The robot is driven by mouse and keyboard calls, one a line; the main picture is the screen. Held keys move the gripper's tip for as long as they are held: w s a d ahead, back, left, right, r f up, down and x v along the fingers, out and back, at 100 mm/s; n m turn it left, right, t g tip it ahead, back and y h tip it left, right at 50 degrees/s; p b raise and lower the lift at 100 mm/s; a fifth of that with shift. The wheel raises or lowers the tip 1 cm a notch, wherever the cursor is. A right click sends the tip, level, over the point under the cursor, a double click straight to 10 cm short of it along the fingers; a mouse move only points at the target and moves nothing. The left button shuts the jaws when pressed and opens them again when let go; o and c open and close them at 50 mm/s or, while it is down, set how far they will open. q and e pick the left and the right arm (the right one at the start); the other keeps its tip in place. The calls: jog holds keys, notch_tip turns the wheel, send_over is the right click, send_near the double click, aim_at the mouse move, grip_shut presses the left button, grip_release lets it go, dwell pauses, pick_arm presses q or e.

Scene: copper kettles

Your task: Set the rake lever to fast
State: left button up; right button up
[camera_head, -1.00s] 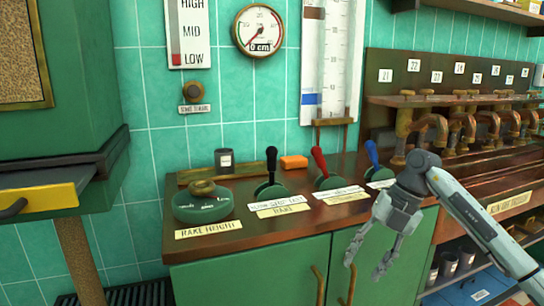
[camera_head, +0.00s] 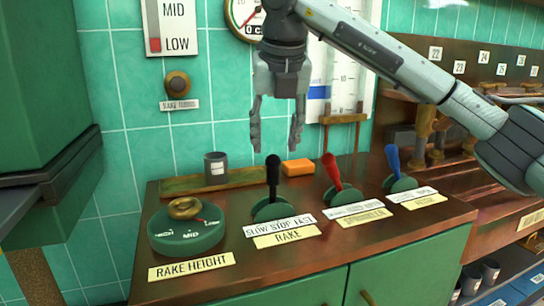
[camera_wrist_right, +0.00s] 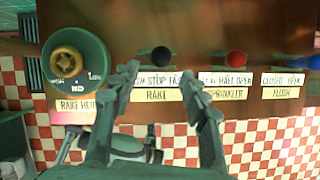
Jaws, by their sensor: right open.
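The rake lever (camera_head: 273,178) has a black handle on a green round base and stands about upright, over the middle of its SLOW STOP FAST label (camera_head: 279,226). The RAKE label (camera_head: 288,236) lies in front. My right gripper (camera_head: 275,146) points down with its fingers apart, just above the lever's top in the head view. It is empty. In the right wrist view the black knob (camera_wrist_right: 161,57) shows beyond and between the open fingertips (camera_wrist_right: 170,88); I cannot tell the exact gap. My left gripper is not in view.
A red lever (camera_head: 331,172) and a blue lever (camera_head: 392,160) stand to the right on the same counter. The rake height dial (camera_head: 187,237) is to the left. A grey cup (camera_head: 215,168) and an orange block (camera_head: 297,167) sit behind. A gauge board (camera_head: 345,80) hangs behind.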

aim_at(274, 158)
jog(key=shift+w+f, duration=0.15)
jog(key=shift+w, duration=0.25)
jog(key=shift+w+f, duration=0.1)
jog(key=shift+f, duration=0.15)
jog(key=p+x, duration=0.1)
jog(key=x, duration=0.4)
jog(key=shift+x, duration=0.8)
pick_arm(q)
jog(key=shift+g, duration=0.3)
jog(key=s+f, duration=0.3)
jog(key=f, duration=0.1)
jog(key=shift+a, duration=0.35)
pick_arm(e)
jog(key=shift+c, duration=0.6)
grip_shut()
